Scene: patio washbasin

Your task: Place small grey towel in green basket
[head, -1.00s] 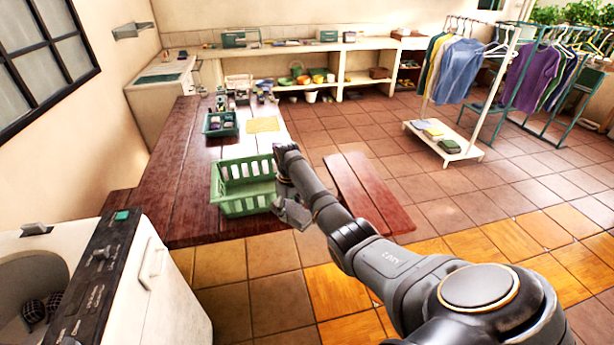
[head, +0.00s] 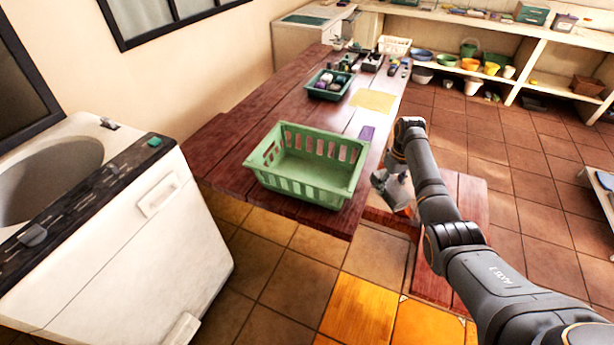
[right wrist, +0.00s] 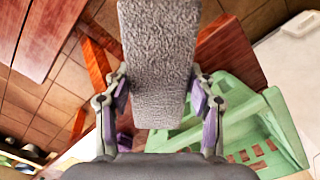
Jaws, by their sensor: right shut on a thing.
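The small grey towel (right wrist: 160,60) is a fuzzy folded strip in the right wrist view, held between the two fingers of my right gripper (right wrist: 160,97). In the head view my right gripper (head: 391,186) hangs just right of the table edge, beside the green basket; the towel is hard to tell from the gripper there. The green basket (head: 303,183) has slatted sides, looks empty and stands upright at the near end of the wooden table. It also shows in the right wrist view (right wrist: 287,125), below and right of the towel. My left gripper is not in view.
The dark wooden table (head: 225,150) also holds a smaller green basket (head: 327,86) with items, a yellow cloth (head: 373,101) and a small purple thing (head: 367,132). A white washing machine (head: 150,230) stands at the left. A wooden bench (head: 468,200) is behind my right arm.

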